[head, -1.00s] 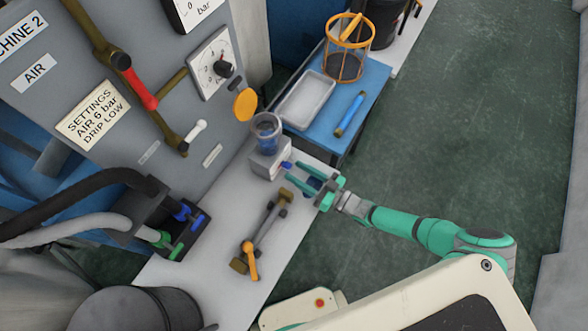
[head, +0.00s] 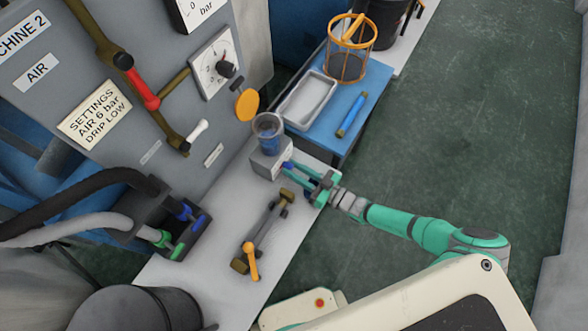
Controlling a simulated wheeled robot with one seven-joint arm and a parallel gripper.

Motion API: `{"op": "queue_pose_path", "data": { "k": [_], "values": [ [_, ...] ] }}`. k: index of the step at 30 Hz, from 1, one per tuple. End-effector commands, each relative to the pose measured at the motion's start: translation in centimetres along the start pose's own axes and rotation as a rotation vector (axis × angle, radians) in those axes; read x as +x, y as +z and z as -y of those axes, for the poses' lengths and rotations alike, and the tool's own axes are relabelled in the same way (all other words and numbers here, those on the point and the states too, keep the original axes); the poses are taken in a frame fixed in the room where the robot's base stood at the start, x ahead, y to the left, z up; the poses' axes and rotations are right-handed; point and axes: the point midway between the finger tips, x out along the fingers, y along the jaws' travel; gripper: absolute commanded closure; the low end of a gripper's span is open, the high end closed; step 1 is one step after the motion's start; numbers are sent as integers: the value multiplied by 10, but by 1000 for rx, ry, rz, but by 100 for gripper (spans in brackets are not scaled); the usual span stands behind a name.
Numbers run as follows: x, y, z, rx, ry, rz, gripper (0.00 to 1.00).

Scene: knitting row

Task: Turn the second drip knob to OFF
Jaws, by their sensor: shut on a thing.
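A grey block (head: 268,160) stands on the light bench and carries a clear cup (head: 267,130) with blue liquid. A small blue knob (head: 287,167) sticks out of the block's right side. My gripper (head: 292,170) reaches in from the right, low over the bench, and its teal fingers are shut on the blue knob. The fingers partly hide the knob, and I cannot read its setting or any OFF mark.
A brass and grey pipe piece with an orange lever (head: 251,262) lies on the bench just left of my gripper. A blue table (head: 363,93) behind holds a grey tray (head: 318,87) and an orange wire basket (head: 370,47). Floor on the right is clear.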

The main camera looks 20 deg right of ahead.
Motion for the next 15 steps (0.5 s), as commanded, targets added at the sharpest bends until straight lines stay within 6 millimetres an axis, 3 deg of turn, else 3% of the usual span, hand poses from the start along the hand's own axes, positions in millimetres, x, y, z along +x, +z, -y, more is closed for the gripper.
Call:
{"op": "queue_pose_path", "data": {
  "k": [9, 15],
  "values": [
    [1, 0, 0, -269, 0, -11, 98],
    [1, 1, 0, -354, -5, -12, 98]
  ]
}}
